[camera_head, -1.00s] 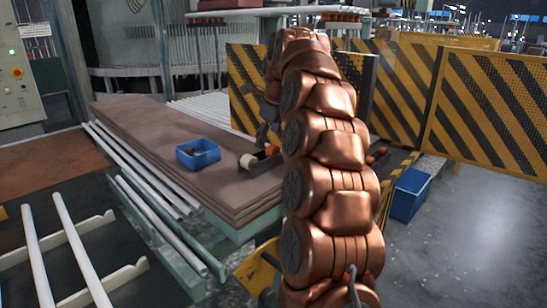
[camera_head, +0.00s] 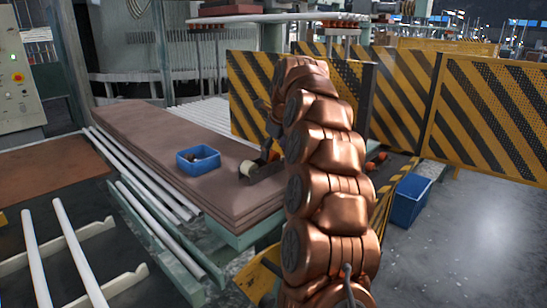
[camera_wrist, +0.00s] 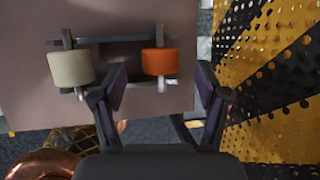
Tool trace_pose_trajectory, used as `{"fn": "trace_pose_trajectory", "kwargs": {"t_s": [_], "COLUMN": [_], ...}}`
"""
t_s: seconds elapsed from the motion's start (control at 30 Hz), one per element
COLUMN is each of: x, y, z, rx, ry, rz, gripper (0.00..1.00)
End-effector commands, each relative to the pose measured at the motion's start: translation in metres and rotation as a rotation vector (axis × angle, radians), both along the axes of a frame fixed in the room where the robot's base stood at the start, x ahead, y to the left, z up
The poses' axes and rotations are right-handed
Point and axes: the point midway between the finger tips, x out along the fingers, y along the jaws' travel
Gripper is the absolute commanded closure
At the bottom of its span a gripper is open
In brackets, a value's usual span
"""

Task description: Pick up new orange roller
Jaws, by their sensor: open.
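The orange roller (camera_wrist: 160,62) sits on the right end of a dark holder (camera_wrist: 112,40) on the brown board; it shows partly in the head view (camera_head: 275,151). A cream roller (camera_wrist: 72,68) is on the holder's left end and also shows in the head view (camera_head: 249,168). My gripper (camera_wrist: 161,78) is open and empty. In the wrist view its two fingers are spread to either side of the orange roller, which appears just beyond the fingertips. I cannot tell the remaining gap in depth. My arm hides part of the holder in the head view.
A blue bin (camera_head: 198,159) with small dark items stands on the brown board (camera_head: 150,135), left of the rollers. Yellow-black striped barriers (camera_head: 490,110) stand behind and to the right. Another blue bin (camera_head: 409,200) stands on the floor at right. White tubes lie at left.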

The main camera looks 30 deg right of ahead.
Motion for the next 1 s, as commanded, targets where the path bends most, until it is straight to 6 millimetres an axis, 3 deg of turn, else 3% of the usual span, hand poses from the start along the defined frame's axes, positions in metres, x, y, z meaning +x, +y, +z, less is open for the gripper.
{"fn": "trace_pose_trajectory", "kwargs": {"t_s": [0.3,0.53,1.0], "x": [0.012,0.013,0.013], "y": [-0.004,-0.004,-0.004], "z": [-0.032,-0.034,-0.034], "rx": [0.003,0.001,0.001], "ry": [0.004,0.000,0.000], "rz": [0.001,0.000,0.000], "gripper": [0.26,0.26,0.74]}}
